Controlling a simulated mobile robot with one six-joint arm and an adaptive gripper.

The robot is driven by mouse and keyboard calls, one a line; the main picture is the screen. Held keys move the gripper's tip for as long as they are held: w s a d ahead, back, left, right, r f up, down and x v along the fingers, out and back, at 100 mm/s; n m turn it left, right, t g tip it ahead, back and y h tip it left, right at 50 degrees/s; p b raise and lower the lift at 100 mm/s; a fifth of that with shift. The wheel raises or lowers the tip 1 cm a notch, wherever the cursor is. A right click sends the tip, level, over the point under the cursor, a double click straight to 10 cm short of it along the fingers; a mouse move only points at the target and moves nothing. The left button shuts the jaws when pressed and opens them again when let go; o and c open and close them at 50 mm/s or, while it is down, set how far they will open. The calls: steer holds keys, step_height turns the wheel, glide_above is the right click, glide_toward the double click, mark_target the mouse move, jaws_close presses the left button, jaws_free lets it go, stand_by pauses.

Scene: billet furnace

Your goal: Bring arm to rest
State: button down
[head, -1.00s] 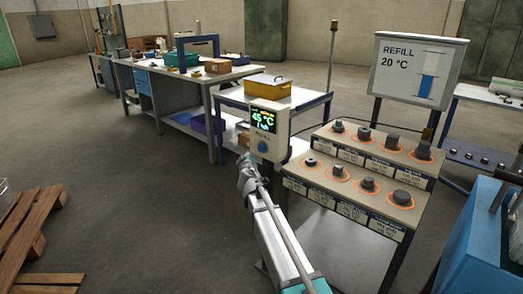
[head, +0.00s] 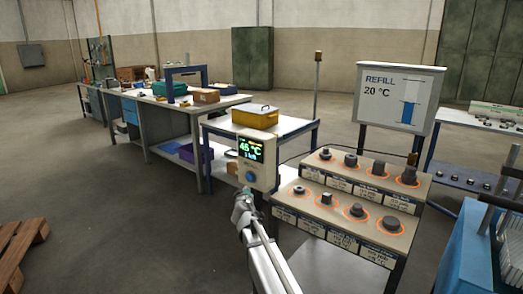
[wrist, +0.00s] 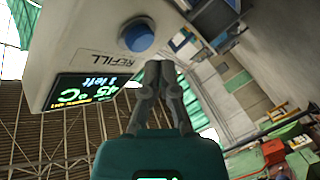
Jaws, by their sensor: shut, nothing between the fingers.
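My gripper (head: 246,192) is at the end of my raised arm, low in the middle of the head view. In the wrist view its two dark fingers (wrist: 159,66) are together, with nothing between them. A pale box (head: 258,172) with a blue REFILL button and a lit screen is just beyond and above the gripper in the head view. The screen reads 45 °C and, in the wrist view, 1 left. The blue button (wrist: 138,37) shows close to the fingertips there; I cannot tell whether they touch.
A sloped stand (head: 345,210) with several dark knobs is to the right, below a REFILL 20 °C sign (head: 399,97). A table with a yellow box (head: 255,118) stands behind. A pallet (head: 20,250) lies at lower left. The floor between pallet and arm is clear.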

steer(key=s+d+f+m+g+h, duration=0.1)
steer(key=d, duration=0.2)
steer(key=s+d+f+m+g+h, duration=0.1)
steer(key=s+d, duration=0.1)
steer(key=d, duration=0.2)
steer(key=s+d+f+m+h, duration=0.1)
steer(key=s+d+m, duration=0.1)
steer(key=d, duration=0.2)
steer(key=shift+s+f+g+h, duration=0.15)
steer(key=shift+f+g+h, duration=0.25)
steer(key=s+d+f+m+g+h, duration=0.1)
steer(key=s+d+f+m+g, duration=0.3)
steer(key=s+d, duration=0.5)
steer(key=s+d+f+m+g+y, duration=0.1)
steer(key=s+d+f+g, duration=0.15)
steer(key=s, duration=0.55)
steer(key=s+d+f+g+y, duration=0.1)
steer(key=s+f+g+y, duration=0.2)
steer(key=s, duration=0.6)
steer(key=s+d+f+m+g, duration=0.1)
steer(key=s+f+g, duration=0.25)
steer(key=s, duration=0.45)
step_height(320, 180, up, 24)
steer(key=p, duration=2.3)
steer(key=shift+w+d+g, duration=0.15)
steer(key=shift+w+g, duration=0.1)
steer(key=shift+g, duration=0.15)
steer(key=shift+f, duration=0.1)
